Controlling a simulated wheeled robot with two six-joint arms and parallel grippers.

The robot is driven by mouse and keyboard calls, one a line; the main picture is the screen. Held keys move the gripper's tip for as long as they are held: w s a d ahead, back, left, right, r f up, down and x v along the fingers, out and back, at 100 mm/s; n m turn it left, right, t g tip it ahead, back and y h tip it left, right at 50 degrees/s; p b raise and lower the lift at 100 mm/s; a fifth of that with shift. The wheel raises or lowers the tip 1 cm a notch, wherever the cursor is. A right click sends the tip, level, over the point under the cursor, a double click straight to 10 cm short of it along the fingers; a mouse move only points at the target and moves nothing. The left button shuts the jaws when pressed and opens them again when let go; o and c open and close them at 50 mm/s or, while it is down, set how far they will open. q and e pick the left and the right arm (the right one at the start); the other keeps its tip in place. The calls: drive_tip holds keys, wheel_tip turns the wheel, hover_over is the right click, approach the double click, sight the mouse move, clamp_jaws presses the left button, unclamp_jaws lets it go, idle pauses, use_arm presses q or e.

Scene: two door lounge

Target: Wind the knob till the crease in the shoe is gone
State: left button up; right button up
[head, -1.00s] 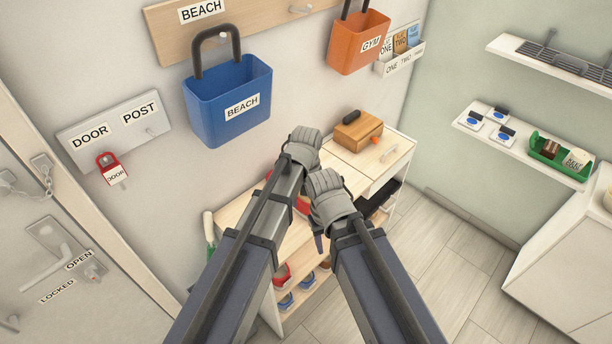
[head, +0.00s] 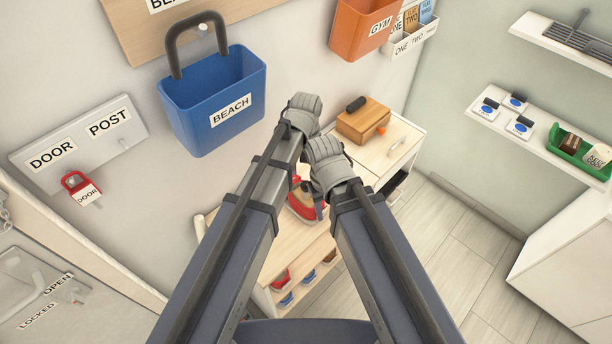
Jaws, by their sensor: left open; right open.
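A red shoe (head: 303,205) sits on the wooden cabinet top below my two hands, partly hidden by my arms. Any crease in it cannot be made out. The knob the task names is not clearly visible near the shoe. My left gripper (head: 304,108) is above the cabinet, at the upper end of the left arm. My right gripper (head: 325,155) is just below and right of it, over the shoe's right side. The fingertips of both point away from me and are hard to see. Both are open, and I see nothing held in them.
A wooden box (head: 363,122) with a dark handle and an orange knob stands on the cabinet's right end (head: 400,140). Small red and blue shoes (head: 284,280) stand on a lower shelf. A blue BEACH bucket (head: 212,100) hangs on the wall at left. The floor at right is clear.

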sight(306, 187)
use_arm(q)
drive_tip(key=shift+f, duration=0.1)
drive_tip(key=shift+f+b, duration=0.2)
drive_tip(key=shift+b, duration=0.15)
wheel_tip(306, 187, down, 7)
drive_tip(key=b, duration=0.7)
drive_tip(key=shift+f, duration=0.1)
clamp_jaws()
